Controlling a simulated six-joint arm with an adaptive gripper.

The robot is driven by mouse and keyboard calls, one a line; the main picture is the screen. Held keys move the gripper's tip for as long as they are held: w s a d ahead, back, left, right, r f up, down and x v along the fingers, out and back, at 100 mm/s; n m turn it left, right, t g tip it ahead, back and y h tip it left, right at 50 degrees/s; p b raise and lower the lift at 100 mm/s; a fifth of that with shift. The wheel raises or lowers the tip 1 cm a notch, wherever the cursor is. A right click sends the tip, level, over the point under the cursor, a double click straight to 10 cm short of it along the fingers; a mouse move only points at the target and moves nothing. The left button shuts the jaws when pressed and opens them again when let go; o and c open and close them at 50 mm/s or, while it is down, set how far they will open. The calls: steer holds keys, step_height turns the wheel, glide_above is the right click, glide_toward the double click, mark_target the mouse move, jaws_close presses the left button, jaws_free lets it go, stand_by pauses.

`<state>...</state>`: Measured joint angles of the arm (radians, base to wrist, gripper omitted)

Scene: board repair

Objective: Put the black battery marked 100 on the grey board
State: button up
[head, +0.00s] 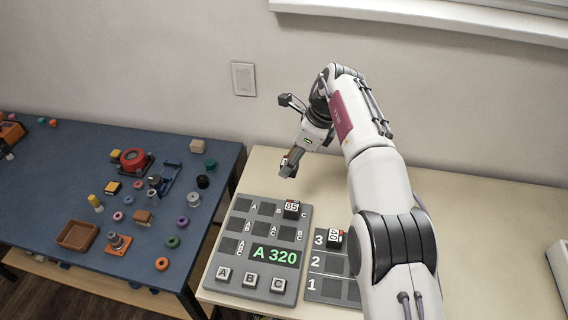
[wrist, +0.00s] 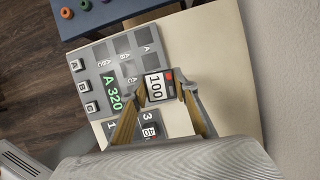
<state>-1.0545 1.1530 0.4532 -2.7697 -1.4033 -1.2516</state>
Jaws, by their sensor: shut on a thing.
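The black battery marked 100 (wrist: 157,87) is between the fingertips of my gripper (wrist: 166,92), its white number label and a red patch facing the wrist camera. In the head view my gripper (head: 290,164) is up behind the far right part of the grey board (head: 238,259), apart from it. The battery is hard to make out there. The board has dark square sockets, letters A, B, C, a green "A 320" display and three lettered buttons. A battery marked 85 (head: 291,209) sits in its far right socket.
A smaller grey rack (head: 327,289) numbered 1 to 3 stands right of the board, with a battery marked 40 (head: 335,238) in row 3. A blue table (head: 60,200) at left holds many small parts.

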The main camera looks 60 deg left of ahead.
steer(key=shift+w+d+r, duration=0.35)
steer(key=shift+w+d, duration=0.05)
steer(key=w+d+r+m, duration=0.1)
steer(key=w+d, duration=0.2)
steer(key=d, duration=0.4)
steer(key=w+d+r+m, duration=0.1)
steer(key=w+d, duration=0.2)
steer(key=d, duration=0.4)
steer(key=s+d+f+n, duration=0.1)
steer(key=s+d+f, duration=0.2)
steer(key=d, duration=0.5)
steer(key=s+d+f+n, duration=0.1)
steer(key=s+d+f, duration=0.3)
steer(key=d+f, duration=0.2)
steer(key=shift+d+n, duration=0.4)
steer(key=shift+d, duration=0.8)
steer(key=shift+f, duration=0.15)
steer(key=shift+f, duration=4.35)
